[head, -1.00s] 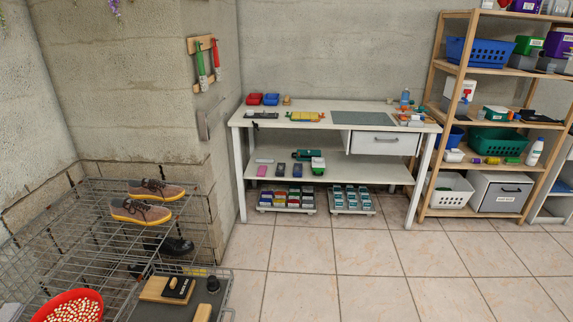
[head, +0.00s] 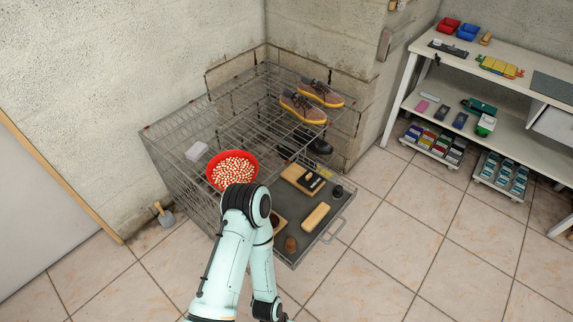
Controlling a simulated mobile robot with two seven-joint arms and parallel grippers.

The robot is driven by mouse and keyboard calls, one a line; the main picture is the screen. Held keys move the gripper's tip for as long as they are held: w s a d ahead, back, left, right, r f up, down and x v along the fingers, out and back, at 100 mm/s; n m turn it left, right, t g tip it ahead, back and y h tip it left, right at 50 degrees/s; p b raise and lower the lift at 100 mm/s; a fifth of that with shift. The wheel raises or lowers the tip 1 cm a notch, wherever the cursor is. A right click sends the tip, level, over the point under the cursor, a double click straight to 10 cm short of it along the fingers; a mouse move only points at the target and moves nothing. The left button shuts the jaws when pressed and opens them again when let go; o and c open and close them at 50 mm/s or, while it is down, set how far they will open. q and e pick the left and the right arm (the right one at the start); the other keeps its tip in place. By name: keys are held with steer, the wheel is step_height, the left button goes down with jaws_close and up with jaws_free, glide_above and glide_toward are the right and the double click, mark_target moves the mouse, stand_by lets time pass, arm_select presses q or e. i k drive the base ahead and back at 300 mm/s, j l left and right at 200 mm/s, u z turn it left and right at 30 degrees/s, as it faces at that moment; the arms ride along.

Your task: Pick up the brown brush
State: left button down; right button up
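A tan oblong block, possibly a brush (head: 316,217), lies on the dark lower tray (head: 326,241) of a wire rack in the head view. A small brown rounded piece (head: 290,243) stands near the tray's front edge. A wooden board with a black item (head: 302,178) lies at the back of the tray. I cannot tell for certain which of these is the brown brush. One of my pale arms rises in front of the rack and bends back down, covering part of the tray's left side. Neither gripper shows.
A red bowl of small pale pieces (head: 232,170) sits on the wire rack (head: 200,127), with a pair of brown shoes (head: 303,107) at its right. A dark cup-like item (head: 337,191) stands on the tray. A white workbench (head: 402,92) is at right. Floor right of the rack is clear.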

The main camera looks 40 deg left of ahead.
mark_target(290, 246)
steer(key=u, duration=1.65)
